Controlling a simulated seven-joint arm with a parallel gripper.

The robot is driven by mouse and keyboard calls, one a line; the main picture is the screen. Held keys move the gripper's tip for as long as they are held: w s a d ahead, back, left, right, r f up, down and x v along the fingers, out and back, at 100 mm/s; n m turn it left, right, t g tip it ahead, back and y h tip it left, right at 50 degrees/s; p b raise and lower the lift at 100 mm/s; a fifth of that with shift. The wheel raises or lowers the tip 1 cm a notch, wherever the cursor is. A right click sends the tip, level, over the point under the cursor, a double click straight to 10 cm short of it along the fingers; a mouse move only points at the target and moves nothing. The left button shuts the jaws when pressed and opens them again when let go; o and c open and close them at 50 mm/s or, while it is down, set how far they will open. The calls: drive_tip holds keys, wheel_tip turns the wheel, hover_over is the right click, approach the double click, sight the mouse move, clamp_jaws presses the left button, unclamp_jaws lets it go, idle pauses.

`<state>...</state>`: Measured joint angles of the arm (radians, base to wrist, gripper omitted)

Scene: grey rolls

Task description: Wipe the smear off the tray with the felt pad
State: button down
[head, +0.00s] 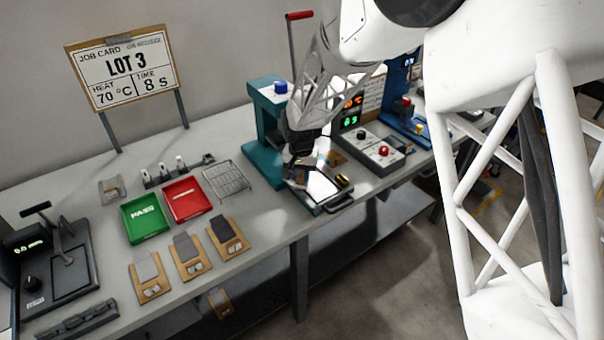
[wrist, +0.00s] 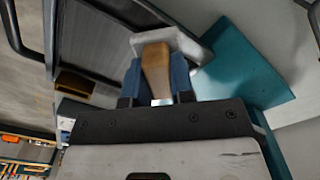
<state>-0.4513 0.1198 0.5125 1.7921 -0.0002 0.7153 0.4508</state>
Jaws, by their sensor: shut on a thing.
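My gripper (wrist: 158,85) is shut on the wooden handle (wrist: 155,66) of the felt pad (wrist: 193,47), with a blue finger on each side. The pad is pale grey and sits just beyond the fingertips. In the head view my gripper (head: 303,172) is low over the tray (head: 325,188) at the teal press, covering part of it. The tray has a dark rim and a front handle; its grey surface also shows in the wrist view (wrist: 92,32). I cannot tell whether the pad touches the tray. I cannot make out a smear.
The teal press (head: 264,125) stands right behind my gripper, its base close beside the pad. A control box (head: 372,149) and a small brown block (head: 343,181) are to the right. A wire rack (head: 228,180), red tray (head: 187,199) and green tray (head: 146,218) are left.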

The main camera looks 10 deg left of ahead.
idle(0.4)
drive_tip(key=shift+d, duration=0.1)
drive_tip(key=shift+w+d+f, duration=0.1)
drive_tip(key=shift+w+d, duration=1.15)
drive_tip(key=shift+w, duration=0.05)
drive_tip(key=shift+w+d, duration=0.1)
